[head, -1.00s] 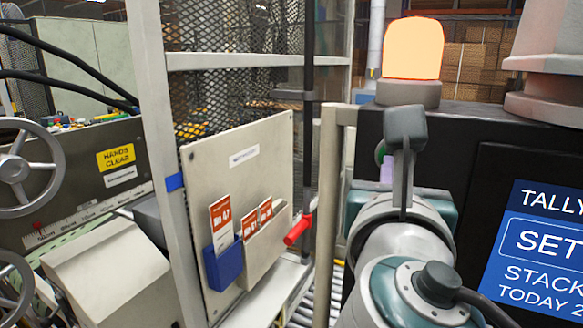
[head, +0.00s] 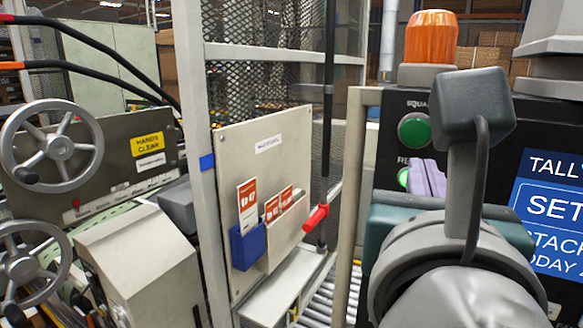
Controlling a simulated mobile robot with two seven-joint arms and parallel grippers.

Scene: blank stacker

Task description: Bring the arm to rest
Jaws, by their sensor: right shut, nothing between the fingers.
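My right arm (head: 450,270) comes in from the bottom right and fills much of that side of the head view. My right gripper (head: 427,178) shows pale purple fingers, shut and empty, in front of the black control panel (head: 390,140). The grey block (head: 472,105) on my wrist and its cable hide part of the panel. I cannot tell if the fingers touch the panel. My left gripper is not in view.
A green button (head: 414,131) and a blue tally screen (head: 552,215) are on the panel, under an orange lamp (head: 431,38). A cream board (head: 262,190) holds cards in a blue pocket (head: 247,247). A red-handled lever (head: 316,217) hangs beside it. Handwheels (head: 52,147) stand left.

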